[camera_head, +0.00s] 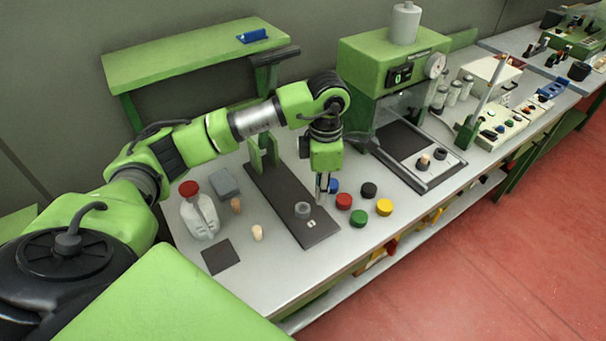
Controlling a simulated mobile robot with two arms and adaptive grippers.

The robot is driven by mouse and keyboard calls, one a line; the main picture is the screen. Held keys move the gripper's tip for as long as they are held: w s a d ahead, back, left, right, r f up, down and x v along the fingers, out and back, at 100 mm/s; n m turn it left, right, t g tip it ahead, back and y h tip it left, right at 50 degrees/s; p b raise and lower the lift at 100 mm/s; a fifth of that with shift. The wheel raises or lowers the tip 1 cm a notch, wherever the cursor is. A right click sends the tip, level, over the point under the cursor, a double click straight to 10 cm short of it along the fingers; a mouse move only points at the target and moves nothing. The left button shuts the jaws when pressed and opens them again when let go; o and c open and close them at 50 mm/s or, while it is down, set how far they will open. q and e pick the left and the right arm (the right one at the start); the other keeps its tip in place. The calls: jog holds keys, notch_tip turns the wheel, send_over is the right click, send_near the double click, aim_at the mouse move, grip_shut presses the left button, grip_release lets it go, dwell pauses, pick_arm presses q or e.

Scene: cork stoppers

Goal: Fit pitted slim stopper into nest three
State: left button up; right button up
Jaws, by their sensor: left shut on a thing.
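My left gripper (322,198) points down over the right edge of a long dark board (272,194). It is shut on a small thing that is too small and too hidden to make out. A grey ring (302,210) sits on the board just left of the fingertips, with a small pale mark (311,224) in front of it. Two tan stoppers stand on the bench left of the board, one browner (236,205) and one paler (257,233). Pits and nest numbers cannot be read at this size. My right gripper is not in view.
Red (344,201), green (358,218), yellow (384,207), black (369,190) and blue (333,186) caps stand close right of the gripper. A red-capped jar (201,215) and grey block (224,183) stand left. A green press (386,62) stands behind right.

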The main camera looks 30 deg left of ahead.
pick_arm(q)
jog(key=shift+w+a+f+n+b, duration=0.35)
jog(key=shift+a+f+n, duration=0.75)
jog(key=shift+f+n, duration=0.65)
jog(key=shift+w+a+f+n+b, duration=0.2)
jog(key=shift+a+f+n+b, duration=0.2)
jog(key=shift+a+f+n, duration=1.25)
jog(key=shift+w+a+f+n+b, duration=0.45)
jog(key=shift+f+n, duration=0.85)
jog(key=shift+n, duration=1)
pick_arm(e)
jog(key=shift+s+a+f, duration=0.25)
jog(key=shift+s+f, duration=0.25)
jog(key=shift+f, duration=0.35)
pick_arm(q)
jog(key=shift+s, duration=0.15)
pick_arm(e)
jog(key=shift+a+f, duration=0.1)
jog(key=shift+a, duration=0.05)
pick_arm(q)
jog(key=shift+f+b, duration=0.6)
jog(key=shift+f, duration=0.1)
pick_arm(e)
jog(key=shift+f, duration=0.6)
